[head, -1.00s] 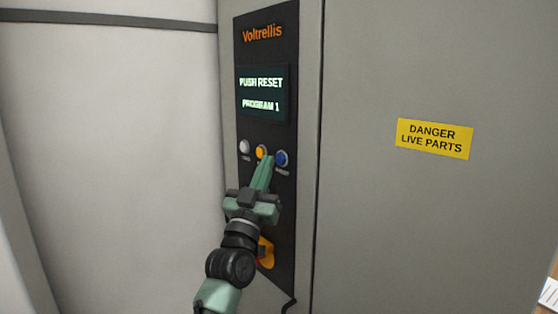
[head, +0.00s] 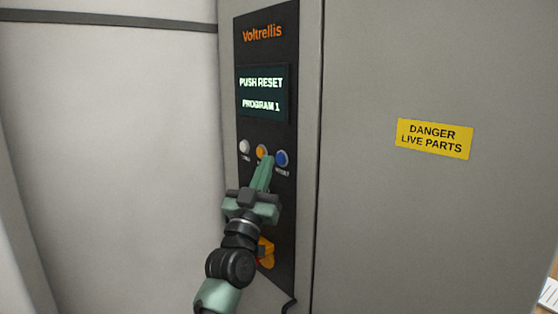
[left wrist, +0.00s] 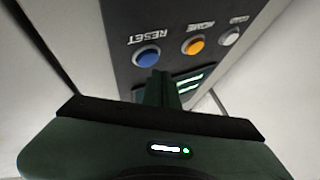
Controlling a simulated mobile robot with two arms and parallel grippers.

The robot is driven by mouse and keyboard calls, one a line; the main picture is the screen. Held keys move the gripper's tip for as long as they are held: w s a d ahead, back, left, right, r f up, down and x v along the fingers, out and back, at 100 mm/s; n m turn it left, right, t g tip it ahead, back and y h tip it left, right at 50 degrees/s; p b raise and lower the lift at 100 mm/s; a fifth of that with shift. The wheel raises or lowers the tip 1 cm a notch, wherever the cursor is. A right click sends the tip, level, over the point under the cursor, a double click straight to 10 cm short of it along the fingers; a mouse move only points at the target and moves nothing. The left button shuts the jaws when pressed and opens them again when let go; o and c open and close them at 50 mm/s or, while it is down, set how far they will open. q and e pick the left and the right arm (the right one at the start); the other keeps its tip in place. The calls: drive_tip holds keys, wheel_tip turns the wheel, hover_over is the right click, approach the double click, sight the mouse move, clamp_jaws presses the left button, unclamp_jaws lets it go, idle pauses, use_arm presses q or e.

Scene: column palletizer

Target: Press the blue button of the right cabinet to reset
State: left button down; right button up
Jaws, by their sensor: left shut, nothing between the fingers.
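The blue button (head: 282,158) is on the black control panel (head: 285,205) of the grey cabinet, right of an orange button (head: 262,151) and a white button (head: 244,146). In the left wrist view the blue button (left wrist: 147,56) is labelled RESET and the orange one HOME. The panel's screen (head: 262,93) reads "PUSH RESET PROGRAM 1". My left gripper (head: 268,158) is shut and empty, its tips in front of the panel between the orange and blue buttons. I cannot tell whether the tips touch the panel. My right gripper is not in view.
A yellow and red rotary switch (head: 266,252) sits low on the panel, partly behind my left arm. A flat grey door with a yellow danger sign (head: 435,139) is on the right. A plain pale wall (head: 110,130) is on the left.

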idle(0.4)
use_arm(q)
drive_tip(key=shift+w+d, duration=0.25)
drive_tip(key=shift+d, duration=0.1)
drive_tip(key=shift+w+d, duration=0.2)
drive_tip(key=shift+d, duration=0.1)
idle(0.8)
drive_tip(key=shift+a, duration=0.1)
drive_tip(key=shift+s+a, duration=0.45)
drive_tip(key=shift+a, duration=0.1)
drive_tip(key=s+a+p, duration=0.1)
drive_tip(key=a, duration=0.1)
drive_tip(key=s+a, duration=0.2)
drive_tip(key=shift+p, duration=0.4)
